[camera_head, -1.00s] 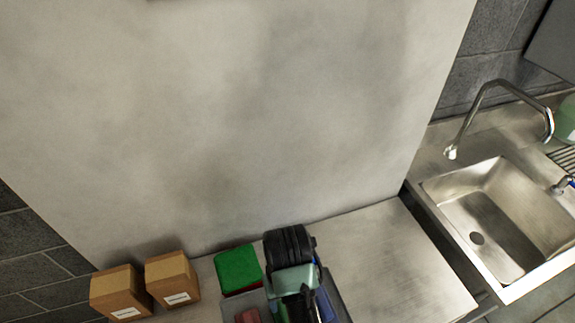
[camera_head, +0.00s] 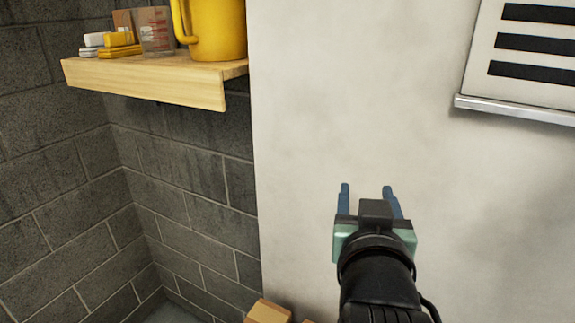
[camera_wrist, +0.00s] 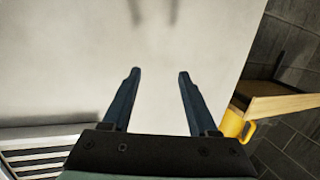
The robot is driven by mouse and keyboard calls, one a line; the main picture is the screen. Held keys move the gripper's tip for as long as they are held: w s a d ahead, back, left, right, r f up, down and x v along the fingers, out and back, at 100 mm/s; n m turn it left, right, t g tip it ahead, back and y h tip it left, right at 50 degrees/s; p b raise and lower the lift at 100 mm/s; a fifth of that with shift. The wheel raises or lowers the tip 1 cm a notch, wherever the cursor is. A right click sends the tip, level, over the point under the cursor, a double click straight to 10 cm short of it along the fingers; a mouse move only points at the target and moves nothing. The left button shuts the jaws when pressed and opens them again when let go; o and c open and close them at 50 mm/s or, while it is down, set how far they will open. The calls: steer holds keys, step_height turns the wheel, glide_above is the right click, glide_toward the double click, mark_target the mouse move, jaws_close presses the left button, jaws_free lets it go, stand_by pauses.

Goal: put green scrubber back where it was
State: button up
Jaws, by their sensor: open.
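My gripper (camera_head: 367,190) is raised in front of the pale wall panel in the head view. Its two blue fingers are spread with nothing between them. The wrist view shows the same open, empty fingers (camera_wrist: 158,76) against the pale panel. The green scrubber is not in view in either present frame.
A wooden shelf (camera_head: 145,82) on the dark brick wall at upper left holds a yellow jug (camera_head: 215,30), a clear measuring cup (camera_head: 155,32) and small white and yellow blocks (camera_head: 118,50). A striped board (camera_head: 530,55) hangs at upper right. A cardboard box (camera_head: 268,312) shows at the bottom edge.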

steer(key=s+a+r+t+y, duration=0.1)
steer(key=s+a+r+t, duration=0.2)
steer(key=r, duration=0.5)
steer(key=s+a+r+n+t+y, duration=0.1)
steer(key=s+a+r+t, duration=0.3)
steer(key=r, duration=0.5)
steer(key=s+a+r+n+t+y, duration=0.1)
steer(key=s+a+r+t, duration=0.3)
steer(key=r, duration=0.5)
steer(key=shift+s+a+r+y, duration=0.25)
steer(key=shift+s+a+y, duration=0.35)
steer(key=shift+s+a, duration=0.4)
steer(key=shift+f, duration=0.1)
step_height(320, 180, down, 4)
steer(key=b, duration=0.4)
steer(key=shift+f, duration=0.1)
